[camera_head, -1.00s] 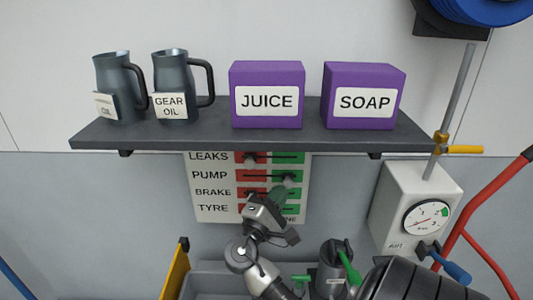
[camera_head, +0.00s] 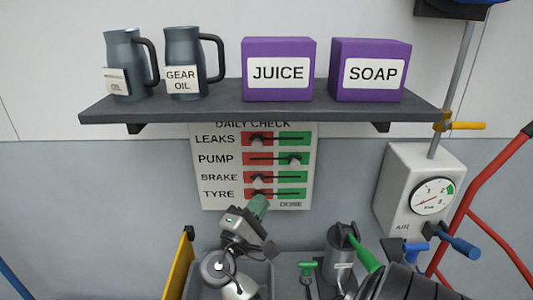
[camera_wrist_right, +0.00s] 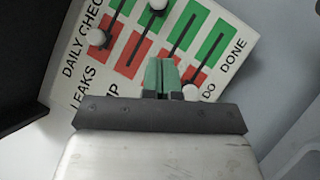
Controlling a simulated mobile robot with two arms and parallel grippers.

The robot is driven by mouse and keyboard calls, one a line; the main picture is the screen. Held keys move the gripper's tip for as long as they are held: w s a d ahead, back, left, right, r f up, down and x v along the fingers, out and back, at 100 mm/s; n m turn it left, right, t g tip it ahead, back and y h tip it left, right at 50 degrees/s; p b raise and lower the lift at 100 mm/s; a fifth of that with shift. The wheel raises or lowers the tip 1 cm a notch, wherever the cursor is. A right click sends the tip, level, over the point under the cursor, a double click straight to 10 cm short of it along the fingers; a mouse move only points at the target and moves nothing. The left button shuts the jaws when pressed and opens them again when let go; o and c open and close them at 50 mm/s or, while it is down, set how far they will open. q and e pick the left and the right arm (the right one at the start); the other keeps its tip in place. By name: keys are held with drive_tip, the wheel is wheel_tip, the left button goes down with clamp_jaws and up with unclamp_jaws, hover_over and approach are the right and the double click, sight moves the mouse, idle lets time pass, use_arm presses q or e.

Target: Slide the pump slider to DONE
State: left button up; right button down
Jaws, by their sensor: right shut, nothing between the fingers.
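The check board (camera_head: 220,205) hangs on the wall under the shelf, with LEAKS, PUMP, BRAKE and TYRE slider rows. The pump slider (camera_head: 295,160) is in the green half, toward the DONE side. It also shows at the top edge of the right wrist view (camera_wrist_right: 158,4). The leaks slider (camera_head: 257,140), brake slider (camera_head: 257,178) and tyre slider (camera_head: 258,193) are in the red half. My right gripper (camera_head: 259,203) has green fingertips, shut and empty, in front of the board's lower edge, below and left of the pump slider. My left gripper is not in view.
A grey shelf (camera_head: 260,112) above the board holds two jugs, a JUICE box (camera_head: 279,70) and a SOAP box (camera_head: 370,70). A white AIR gauge box (camera_head: 400,190) is at right. A green-handled can (camera_head: 340,262) stands below. A red tube (camera_head: 485,190) is far right.

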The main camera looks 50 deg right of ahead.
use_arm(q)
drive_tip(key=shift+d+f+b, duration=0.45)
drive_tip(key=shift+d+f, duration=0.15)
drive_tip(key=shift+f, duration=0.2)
use_arm(e)
drive_tip(key=v, duration=0.4)
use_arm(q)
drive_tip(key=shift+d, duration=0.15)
use_arm(e)
drive_tip(key=shift+r, duration=0.1)
